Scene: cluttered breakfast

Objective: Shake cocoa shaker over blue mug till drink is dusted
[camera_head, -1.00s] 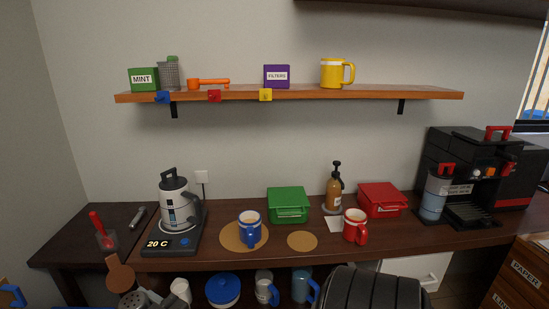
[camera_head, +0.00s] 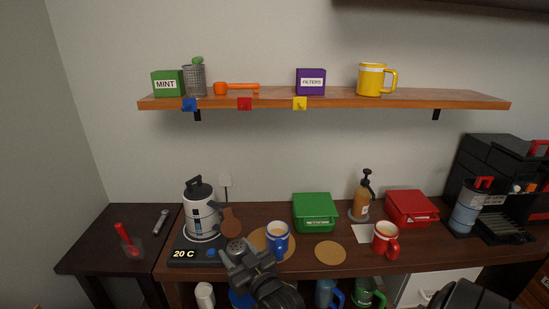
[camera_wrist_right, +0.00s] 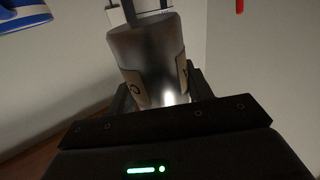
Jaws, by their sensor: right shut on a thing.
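The blue mug (camera_head: 278,243), with a pale drink in it, stands on a cork mat (camera_head: 258,239) on the counter. My right gripper (camera_head: 244,260) is shut on the cocoa shaker (camera_head: 237,246), a grey cylinder with a perforated top. In the head view the shaker is just left of the mug and partly overlaps the mat. The right wrist view shows the shaker body (camera_wrist_right: 145,50) between the fingers, with part of a pale label. A brown rounded paddle-like piece (camera_head: 231,221) shows just above the shaker top. My left gripper is out of view.
A kettle (camera_head: 201,212) on its base stands left of the shaker. A green box (camera_head: 315,212) is behind the mug, and an empty cork mat (camera_head: 330,252) and red mug (camera_head: 386,240) are to its right. A pump bottle (camera_head: 362,198) stands behind.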

